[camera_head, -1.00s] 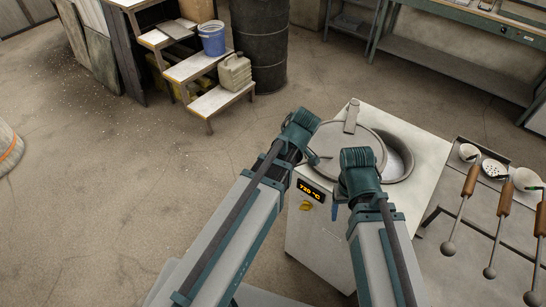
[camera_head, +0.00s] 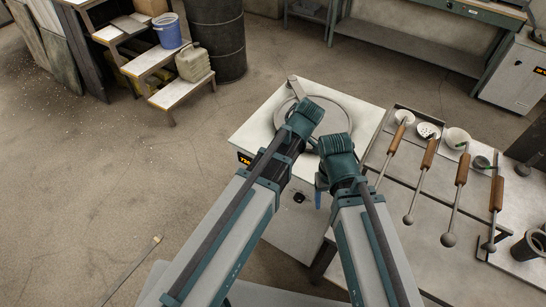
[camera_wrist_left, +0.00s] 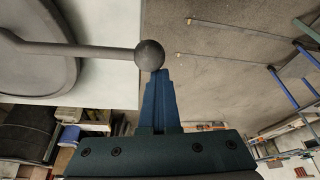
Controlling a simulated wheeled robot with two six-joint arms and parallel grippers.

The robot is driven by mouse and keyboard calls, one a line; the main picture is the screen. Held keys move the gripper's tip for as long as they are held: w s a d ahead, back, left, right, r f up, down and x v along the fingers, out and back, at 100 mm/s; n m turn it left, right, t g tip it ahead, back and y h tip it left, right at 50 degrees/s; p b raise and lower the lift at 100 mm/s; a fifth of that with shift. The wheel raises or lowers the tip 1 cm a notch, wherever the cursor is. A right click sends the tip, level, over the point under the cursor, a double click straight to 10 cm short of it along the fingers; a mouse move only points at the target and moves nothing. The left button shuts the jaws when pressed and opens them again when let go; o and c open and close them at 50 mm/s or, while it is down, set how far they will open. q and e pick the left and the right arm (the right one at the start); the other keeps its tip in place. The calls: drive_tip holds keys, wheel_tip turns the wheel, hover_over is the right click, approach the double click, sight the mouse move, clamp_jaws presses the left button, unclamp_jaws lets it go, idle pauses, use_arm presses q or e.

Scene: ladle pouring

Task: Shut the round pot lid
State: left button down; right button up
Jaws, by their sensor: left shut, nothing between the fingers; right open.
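The round grey lid (camera_head: 345,112) lies on the white furnace box (camera_head: 255,125) in the head view, partly behind my arms; no pot opening shows. In the left wrist view, part of the lid (camera_wrist_left: 40,45) and its rod handle with a dark ball end (camera_wrist_left: 149,55) show. My left gripper (camera_wrist_left: 158,74) is shut and empty, its fingertips right at the ball; I cannot tell if they touch. In the head view its fingers are mostly hidden. My right gripper (camera_head: 319,190) is open, over the front of the furnace box, apart from the lid.
A grey table with several wooden-handled ladles (camera_head: 461,168) stands to the right. A dark cup (camera_head: 528,245) is at its right end. Steps with a blue bucket (camera_head: 167,31) and a canister (camera_head: 193,62) stand back left, beside a black barrel (camera_head: 216,40). The left floor is mostly open.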

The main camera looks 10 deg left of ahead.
use_arm(q)
drive_tip(key=shift+d+f, duration=0.1)
drive_tip(key=shift+d, duration=0.35)
drive_tip(key=s+a+r+p, duration=0.1)
drive_tip(key=a, duration=0.4)
drive_tip(key=p+v, duration=0.9)
drive_tip(key=v, duration=0.1)
drive_tip(key=shift+w, duration=0.7)
